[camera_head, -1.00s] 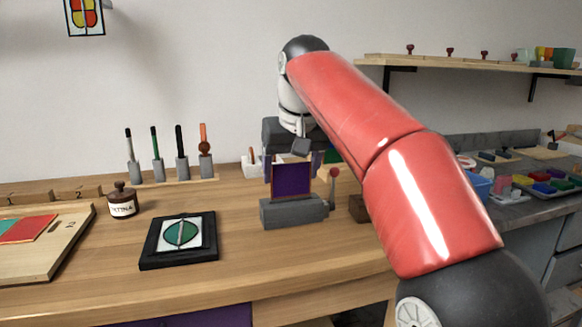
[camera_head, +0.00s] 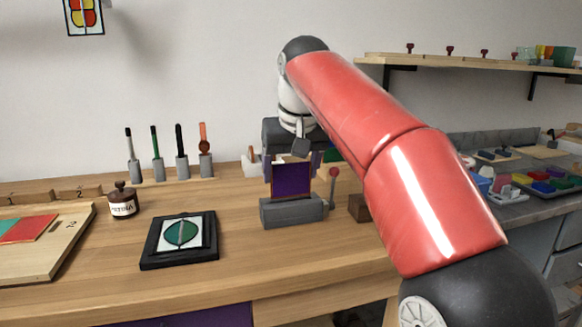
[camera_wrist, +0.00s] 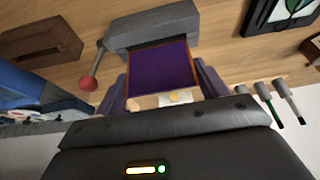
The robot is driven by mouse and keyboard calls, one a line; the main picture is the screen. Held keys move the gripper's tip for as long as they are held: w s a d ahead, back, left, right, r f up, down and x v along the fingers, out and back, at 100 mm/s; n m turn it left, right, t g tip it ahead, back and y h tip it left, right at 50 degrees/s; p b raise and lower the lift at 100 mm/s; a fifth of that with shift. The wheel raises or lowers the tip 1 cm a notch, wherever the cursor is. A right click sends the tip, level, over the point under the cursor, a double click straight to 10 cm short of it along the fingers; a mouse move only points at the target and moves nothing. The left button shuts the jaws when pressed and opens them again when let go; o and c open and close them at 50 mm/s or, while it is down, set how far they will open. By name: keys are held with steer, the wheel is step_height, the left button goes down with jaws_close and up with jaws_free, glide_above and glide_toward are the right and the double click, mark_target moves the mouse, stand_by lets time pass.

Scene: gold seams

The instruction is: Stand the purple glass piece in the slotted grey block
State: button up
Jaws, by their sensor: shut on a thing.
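The purple glass piece (camera_head: 291,181), with copper-coloured edges, stands upright at the slotted grey block (camera_head: 291,210). My gripper (camera_head: 292,172) is above the block and shut on the piece, one finger at each side edge. In the wrist view the purple glass (camera_wrist: 158,68) lies between the fingers, and its far edge meets the dark slot of the grey block (camera_wrist: 150,27). The piece's lower edge is at the slot; how deep it sits is hidden.
A red-knobbed lever (camera_head: 333,174) rises at the block's right end, near a small brown wooden block (camera_head: 359,208). A black-framed tile with a green leaf (camera_head: 180,238) lies left. Bench front is clear.

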mark_target(291, 183)
steer(key=shift+f+b, duration=0.95)
steer(key=shift+f, duration=0.8)
stand_by(1.2)
steer(key=shift+p, duration=0.3)
stand_by(0.4)
steer(key=o, duration=1.1)
steer(key=shift+r, duration=0.1)
step_height(291, 183, up, 2)
steer(key=shift+r+p, duration=0.15)
steer(key=shift+p, duration=0.9)
steer(key=shift+r, duration=2.25)
